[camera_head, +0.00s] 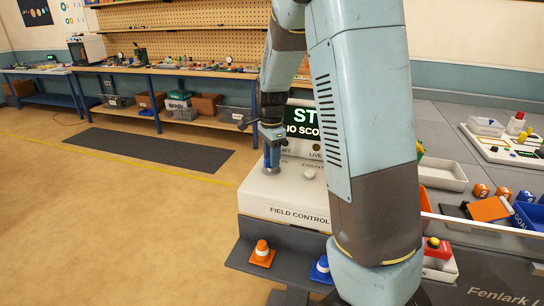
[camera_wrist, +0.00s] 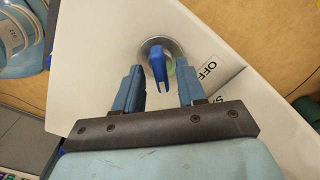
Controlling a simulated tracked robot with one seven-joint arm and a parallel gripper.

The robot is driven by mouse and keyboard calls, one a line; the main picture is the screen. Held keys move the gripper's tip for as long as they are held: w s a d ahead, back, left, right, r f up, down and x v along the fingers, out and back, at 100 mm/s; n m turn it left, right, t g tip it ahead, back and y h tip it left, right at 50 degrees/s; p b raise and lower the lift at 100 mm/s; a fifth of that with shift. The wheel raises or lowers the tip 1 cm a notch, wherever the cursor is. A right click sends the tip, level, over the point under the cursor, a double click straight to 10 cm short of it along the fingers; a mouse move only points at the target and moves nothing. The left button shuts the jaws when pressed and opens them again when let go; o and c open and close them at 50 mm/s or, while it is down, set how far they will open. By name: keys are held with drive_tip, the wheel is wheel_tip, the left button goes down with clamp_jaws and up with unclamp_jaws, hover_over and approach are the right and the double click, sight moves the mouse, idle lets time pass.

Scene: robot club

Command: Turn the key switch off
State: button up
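The key switch has a blue key (camera_wrist: 158,66) in a round silver lock (camera_wrist: 149,44) on the white top of the field control box (camera_head: 285,211). An "OFF" label (camera_wrist: 208,68) is beside the lock in the wrist view, with a second, partly cut-off label near it. My gripper (camera_head: 272,160) points down over the left part of the box top. In the wrist view my gripper (camera_wrist: 159,76) is open, one blue finger on each side of the key, with gaps showing. In the head view the key is hidden behind my gripper.
A dark display (camera_head: 303,122) with green and white text stands at the back of the box, partly behind my arm. A small white knob (camera_head: 309,173) is right of my gripper.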

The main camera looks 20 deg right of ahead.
clamp_jaws()
drive_tip(key=shift+d, duration=0.15)
